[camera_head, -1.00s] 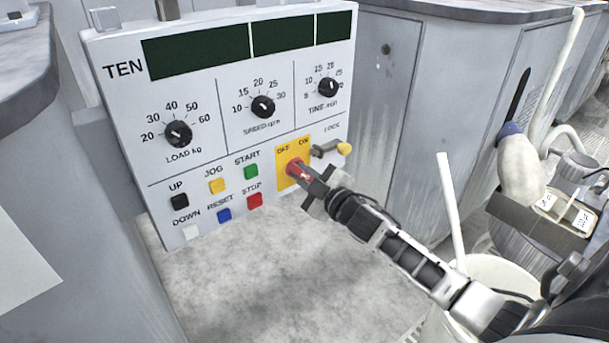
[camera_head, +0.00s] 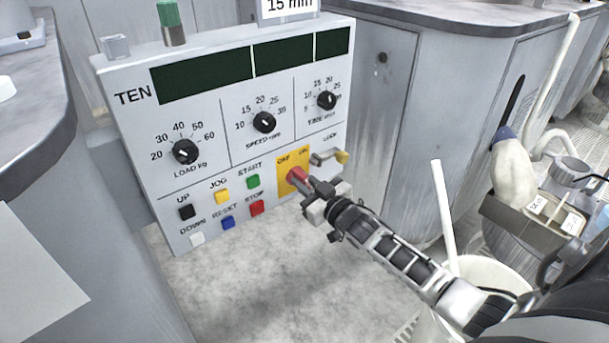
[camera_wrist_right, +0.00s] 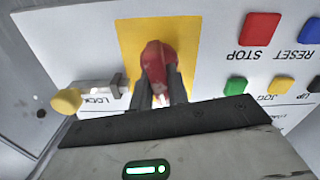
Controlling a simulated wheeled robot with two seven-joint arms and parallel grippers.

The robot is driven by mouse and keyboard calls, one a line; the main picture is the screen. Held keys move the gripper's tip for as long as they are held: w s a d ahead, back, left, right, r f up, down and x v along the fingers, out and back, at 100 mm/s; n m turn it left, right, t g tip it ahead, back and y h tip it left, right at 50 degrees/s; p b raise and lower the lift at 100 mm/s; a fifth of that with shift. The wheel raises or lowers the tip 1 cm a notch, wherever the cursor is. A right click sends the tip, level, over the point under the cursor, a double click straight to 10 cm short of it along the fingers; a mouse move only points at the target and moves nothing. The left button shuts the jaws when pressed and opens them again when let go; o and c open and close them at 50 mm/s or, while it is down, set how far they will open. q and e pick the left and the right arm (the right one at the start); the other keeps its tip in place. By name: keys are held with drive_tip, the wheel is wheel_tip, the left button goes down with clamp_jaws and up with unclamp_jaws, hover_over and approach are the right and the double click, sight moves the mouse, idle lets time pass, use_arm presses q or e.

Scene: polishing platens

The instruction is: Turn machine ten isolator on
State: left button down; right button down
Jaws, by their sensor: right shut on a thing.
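The control panel (camera_head: 140,143) labelled TEN faces me in the head view. Its isolator is a red handle (camera_head: 297,175) on a yellow plate (camera_head: 285,186) marked OFF and ON, at the panel's lower right. My right gripper (camera_head: 308,186) is shut on the red handle. In the right wrist view the two dark fingers stand either side of the handle (camera_wrist_right: 158,62), against the yellow plate (camera_wrist_right: 130,35). The fingers hide part of the handle, so its exact setting is hard to tell. My left gripper is not in view.
A lock lever with a yellow knob (camera_head: 341,157) sits just right of the yellow plate. The red STOP button (camera_head: 257,208) and green START button (camera_head: 253,181) are to its left. A white bucket (camera_head: 480,270) with a pale stick stands at the right.

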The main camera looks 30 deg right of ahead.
drive_tip(key=shift+r+m, duration=0.15)
drive_tip(key=shift+m, duration=0.35)
drive_tip(key=shift+m+p, duration=0.4)
drive_tip(key=shift+m, duration=0.1)
drive_tip(key=shift+d+m+p, duration=0.1)
drive_tip(key=shift+m+p, duration=0.25)
drive_tip(key=shift+m, duration=1.85)
drive_tip(key=m, duration=0.3)
drive_tip(key=shift+d+f+p, duration=0.1)
drive_tip(key=shift+f+p, duration=0.1)
drive_tip(key=shift+p, duration=0.1)
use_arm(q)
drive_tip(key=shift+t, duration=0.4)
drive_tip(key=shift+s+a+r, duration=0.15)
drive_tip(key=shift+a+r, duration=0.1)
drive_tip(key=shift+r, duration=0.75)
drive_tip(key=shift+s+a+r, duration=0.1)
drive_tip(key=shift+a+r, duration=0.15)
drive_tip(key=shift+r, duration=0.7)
use_arm(e)
drive_tip(key=shift+m, duration=0.8)
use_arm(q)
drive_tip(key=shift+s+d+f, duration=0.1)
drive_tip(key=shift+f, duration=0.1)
